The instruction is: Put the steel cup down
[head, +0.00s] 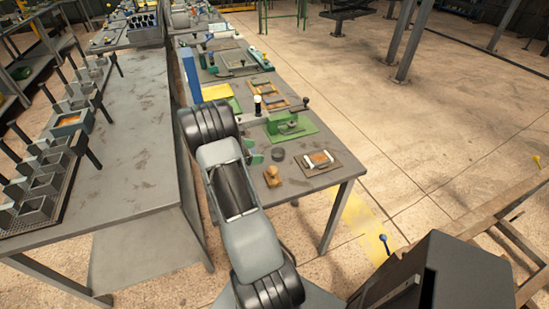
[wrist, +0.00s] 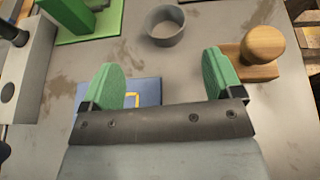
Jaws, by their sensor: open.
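The steel cup (wrist: 165,42) stands upright on the grey table, with its open top showing in the wrist view. It looks empty. In the head view a small dark grey round thing (head: 278,155) on the tabletop appears to be this cup. My gripper (wrist: 161,78) has two green fingers spread wide apart, with nothing between them. The cup is beyond the fingertips and apart from them. In the head view my gripper (head: 253,152) is mostly hidden behind my arm, left of the cup.
A wooden block with a round knob (wrist: 262,50) is right of the cup. A blue plate with a yellow mark (wrist: 148,92) lies below my fingers. A green fixture (head: 289,125) and a framed board (head: 318,163) stand nearby. A rack of bins (head: 62,180) is on the left table.

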